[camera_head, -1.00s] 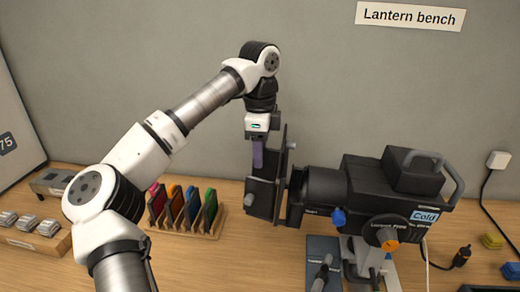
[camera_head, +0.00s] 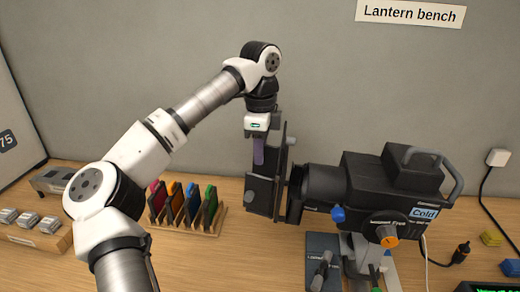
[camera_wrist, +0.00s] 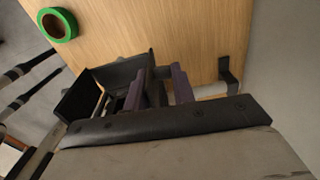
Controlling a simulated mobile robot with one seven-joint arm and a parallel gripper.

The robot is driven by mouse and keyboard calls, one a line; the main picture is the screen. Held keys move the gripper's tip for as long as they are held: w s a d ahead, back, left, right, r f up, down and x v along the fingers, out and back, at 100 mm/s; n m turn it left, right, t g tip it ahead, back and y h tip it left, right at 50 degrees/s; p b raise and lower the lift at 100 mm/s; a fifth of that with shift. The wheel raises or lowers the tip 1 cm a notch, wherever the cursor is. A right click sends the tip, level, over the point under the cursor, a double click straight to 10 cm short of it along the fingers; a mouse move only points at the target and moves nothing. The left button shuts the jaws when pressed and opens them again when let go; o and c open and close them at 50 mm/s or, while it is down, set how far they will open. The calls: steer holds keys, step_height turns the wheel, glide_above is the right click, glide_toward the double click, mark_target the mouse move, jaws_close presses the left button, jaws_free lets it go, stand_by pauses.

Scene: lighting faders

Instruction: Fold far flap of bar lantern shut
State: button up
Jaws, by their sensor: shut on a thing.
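The bar lantern (camera_head: 375,190) is a black fixture on the right of the bench, with its dark flaps at its left, front end in the head view. The near flap (camera_head: 262,196) stands as an upright plate facing the camera. The far flap (camera_head: 280,160) shows edge-on behind it, with a pale knob beside it. The exact contact is partly hidden.
A rack of coloured filters (camera_head: 186,212) stands left of the lantern. A green tape roll (camera_wrist: 58,24) lies on the bench in the wrist view. The wall (camera_head: 330,90) is close behind.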

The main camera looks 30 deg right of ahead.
steer(key=shift+w+d+f+m+y, duration=0.15)
steer(key=shift+d+m, duration=0.65)
steer(key=shift+m, duration=1.35)
steer(key=shift+s+d+r+m+y, duration=0.2)
steer(key=shift+d+m, duration=0.6)
steer(key=shift+m, duration=1.3)
steer(key=shift+w+d+f+m+y, duration=0.2)
steer(key=shift+d+m, duration=0.6)
steer(key=shift+m, duration=1.35)
steer(key=o, duration=0.9)
steer(key=shift+d, duration=0.1)
steer(key=shift+c, duration=0.2)
step_height(320, 180, up, 8)
steer(key=b, duration=0.1)
steer(key=shift+d+f, duration=0.25)
steer(key=shift+d, duration=0.1)
